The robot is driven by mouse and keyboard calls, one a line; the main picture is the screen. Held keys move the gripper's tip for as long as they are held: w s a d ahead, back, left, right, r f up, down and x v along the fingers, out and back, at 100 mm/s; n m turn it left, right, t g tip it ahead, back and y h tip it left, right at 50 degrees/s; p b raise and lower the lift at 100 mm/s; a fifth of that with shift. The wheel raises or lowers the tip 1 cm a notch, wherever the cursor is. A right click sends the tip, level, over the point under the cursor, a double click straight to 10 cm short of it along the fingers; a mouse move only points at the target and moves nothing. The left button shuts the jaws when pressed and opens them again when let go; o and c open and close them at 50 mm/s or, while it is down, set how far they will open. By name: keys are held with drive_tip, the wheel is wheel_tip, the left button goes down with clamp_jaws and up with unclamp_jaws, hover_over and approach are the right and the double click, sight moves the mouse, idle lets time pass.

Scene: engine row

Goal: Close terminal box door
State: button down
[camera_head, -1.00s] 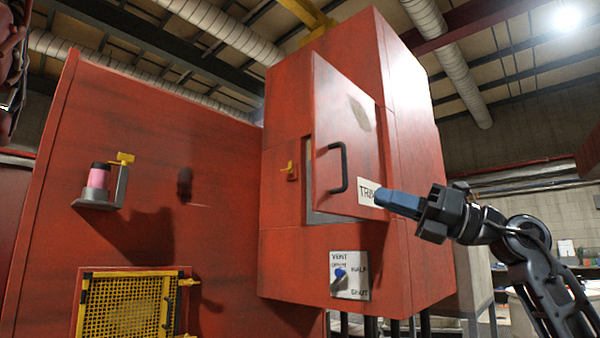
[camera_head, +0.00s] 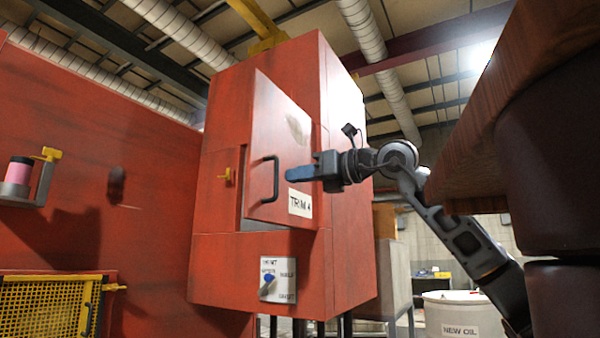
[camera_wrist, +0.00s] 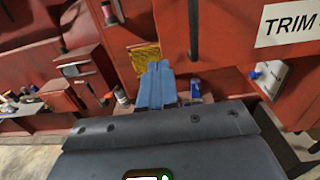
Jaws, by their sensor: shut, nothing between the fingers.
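The terminal box (camera_head: 345,130) is a tall red cabinet on the red wall. Its red door (camera_head: 262,130) stands ajar, hinged on the right, with a dark gap along its left edge. The door has a black bar handle (camera_head: 276,178) and a white label (camera_head: 300,202) reading TRIM 4. My gripper (camera_head: 301,173), with blue fingers, is shut and empty in front of the door, right of the handle and above the label. Whether it touches the door I cannot tell. In the wrist view the blue fingers (camera_wrist: 156,86) are together, and the label (camera_wrist: 287,22) shows at upper right.
A vent switch plate (camera_head: 278,280) with a blue knob is below the door. A yellow latch (camera_head: 226,175) sits left of the opening. A yellow mesh guard (camera_head: 45,305) is at lower left. A large brown wooden object (camera_head: 480,130) fills the right foreground. A NEW OIL drum (camera_head: 452,312) stands lower right.

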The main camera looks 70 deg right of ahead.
sight(250, 183)
drive_tip(key=p+x, duration=0.2)
drive_tip(key=x, duration=0.7)
drive_tip(key=shift+r+p, duration=0.1)
drive_tip(key=shift+p, duration=0.2)
drive_tip(key=shift+w+d, duration=0.15)
drive_tip(key=shift+w, duration=0.45)
drive_tip(key=shift+w, duration=0.1)
